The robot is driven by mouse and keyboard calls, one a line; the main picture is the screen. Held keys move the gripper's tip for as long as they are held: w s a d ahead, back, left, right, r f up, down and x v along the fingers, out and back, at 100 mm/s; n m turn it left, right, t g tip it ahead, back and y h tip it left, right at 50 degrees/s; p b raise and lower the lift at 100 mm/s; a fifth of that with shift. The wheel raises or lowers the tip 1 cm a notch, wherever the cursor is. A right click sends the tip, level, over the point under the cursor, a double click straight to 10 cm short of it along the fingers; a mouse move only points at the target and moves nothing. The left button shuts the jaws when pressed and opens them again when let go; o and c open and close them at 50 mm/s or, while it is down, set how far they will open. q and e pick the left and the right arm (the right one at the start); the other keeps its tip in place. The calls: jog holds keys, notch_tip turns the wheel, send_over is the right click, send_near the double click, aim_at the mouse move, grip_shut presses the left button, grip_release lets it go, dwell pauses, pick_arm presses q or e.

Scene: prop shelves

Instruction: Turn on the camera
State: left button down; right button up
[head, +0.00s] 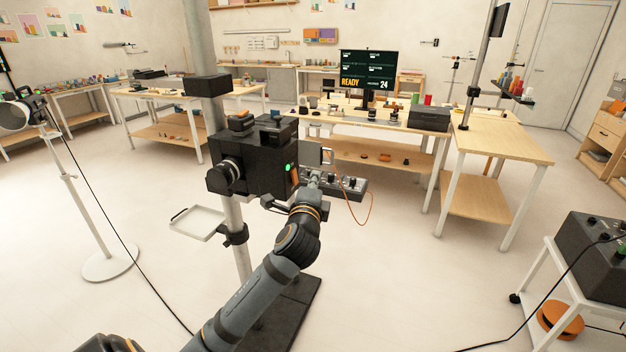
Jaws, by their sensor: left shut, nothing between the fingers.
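The camera (250,165) is a boxy black unit on a pale vertical column, with its lens (228,174) facing left. A green light (287,168) glows on its right-hand side, beside an orange strip. My left arm reaches up from the bottom of the head view. My left gripper (313,181) is shut and empty, close to the camera's right side near the green light. Whether its fingertips touch anything there cannot be told. A small grey flip-out panel (319,153) is just above the fingers. My right gripper is not in view.
A box with knobs (345,188) and an orange cable sits right behind my gripper. A workbench holds a monitor (368,70) reading "READY" and 24. A lamp stand (110,262) is at left, a cart with a black box (592,255) at right.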

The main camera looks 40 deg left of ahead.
pick_arm(q)
jog(key=v, duration=0.8)
jog(key=shift+a, duration=0.3)
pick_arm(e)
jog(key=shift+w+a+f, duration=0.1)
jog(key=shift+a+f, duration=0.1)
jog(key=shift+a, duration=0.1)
pick_arm(q)
jog(key=shift+s+r, duration=0.1)
jog(key=shift+s, duration=0.05)
